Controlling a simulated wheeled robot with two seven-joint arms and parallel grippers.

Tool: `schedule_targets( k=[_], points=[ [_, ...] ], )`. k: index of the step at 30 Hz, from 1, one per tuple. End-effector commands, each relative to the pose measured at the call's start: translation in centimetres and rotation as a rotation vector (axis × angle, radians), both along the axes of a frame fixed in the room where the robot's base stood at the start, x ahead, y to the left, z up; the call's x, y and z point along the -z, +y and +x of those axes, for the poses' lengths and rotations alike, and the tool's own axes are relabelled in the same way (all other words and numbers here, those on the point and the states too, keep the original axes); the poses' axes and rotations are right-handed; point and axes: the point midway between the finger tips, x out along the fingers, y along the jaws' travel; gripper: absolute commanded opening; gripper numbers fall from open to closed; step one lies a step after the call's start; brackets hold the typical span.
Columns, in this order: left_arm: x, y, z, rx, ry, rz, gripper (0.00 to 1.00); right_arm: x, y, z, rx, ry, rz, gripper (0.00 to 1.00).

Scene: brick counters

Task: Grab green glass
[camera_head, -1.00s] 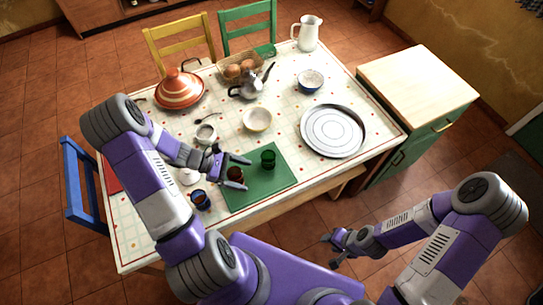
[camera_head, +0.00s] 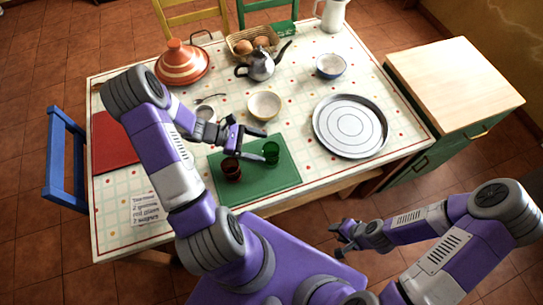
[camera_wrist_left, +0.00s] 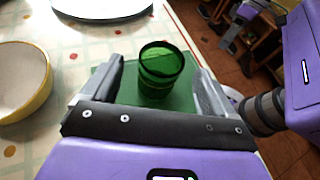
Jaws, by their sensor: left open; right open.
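The green glass (camera_head: 271,153) stands upright on the green mat (camera_head: 277,180) near the table's front edge. My left gripper (camera_head: 263,145) is open with its fingertips at the glass. In the left wrist view the green glass (camera_wrist_left: 160,78) stands between the two spread fingers, and I cannot tell whether either touches it. My right gripper (camera_head: 343,241) is open and empty, away from the table over the floor.
A brown glass (camera_head: 231,169) stands on the mat just left of the green one. A bowl (camera_head: 264,105) is behind, and a round metal tray (camera_head: 350,126) lies to the right. A kettle (camera_head: 261,67) and a red-striped tagine (camera_head: 183,66) stand further back.

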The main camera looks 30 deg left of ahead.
Motion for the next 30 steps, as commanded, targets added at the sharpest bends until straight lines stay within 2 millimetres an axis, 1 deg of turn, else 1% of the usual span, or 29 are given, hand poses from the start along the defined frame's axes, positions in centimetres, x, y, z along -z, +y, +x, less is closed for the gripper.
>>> schedule_targets(
  k=[6,9,12,18,20,30],
  points=[
    [1.6,-2.8,0.9,0.003,0.001,-0.004,0.87,0.8,0.0,0.0,0.000,-0.001,0.000,0.43],
    [2.0,-3.8,1.4,0.003,0.000,-0.002,0.87,0.9,0.0,0.0,0.000,-0.001,0.000,0.43],
    [2.2,-4.2,1.6,0.001,0.000,0.000,0.87,1.0,0.0,0.0,0.000,-0.001,0.000,0.43],
    [2.2,-4.2,1.6,0.001,0.000,0.000,0.87,0.9,0.0,0.0,0.000,-0.001,0.000,0.43],
    [2.2,-4.2,1.6,0.001,0.000,0.000,0.80,0.9,0.0,0.0,0.000,-0.001,0.000,0.43],
    [2.2,-4.1,1.6,0.001,0.000,0.000,0.28,0.9,0.0,0.0,0.000,0.000,0.000,0.43]
  ],
)
